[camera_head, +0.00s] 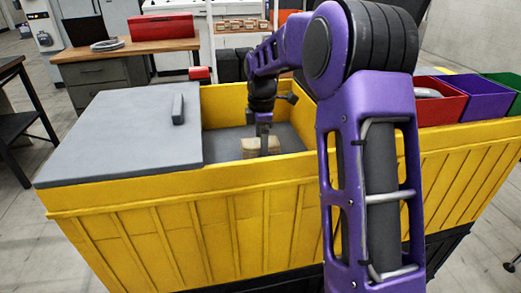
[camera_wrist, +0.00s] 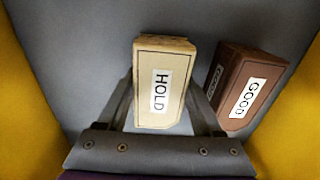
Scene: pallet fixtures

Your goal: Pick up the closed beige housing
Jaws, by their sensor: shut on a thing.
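The beige housing (camera_wrist: 172,104) is a block-like box with a white HOLD label, and no opening shows in it. In the wrist view it sits between the two fingers of my gripper (camera_wrist: 165,92), which is shut on it. In the head view the beige housing (camera_head: 258,150) is low inside the yellow crate (camera_head: 150,235), with my gripper (camera_head: 264,130) coming down on it from above. Its lower part is hidden by the crate's near wall. I cannot tell whether it touches the crate floor.
A brown box (camera_wrist: 231,86) labelled GOOD stands close to the right finger in the wrist view. A grey lid (camera_head: 115,130) with an upright handle covers the crate's left part. Red, purple and green bins (camera_head: 440,108) are at the right. Yellow walls flank the grey floor.

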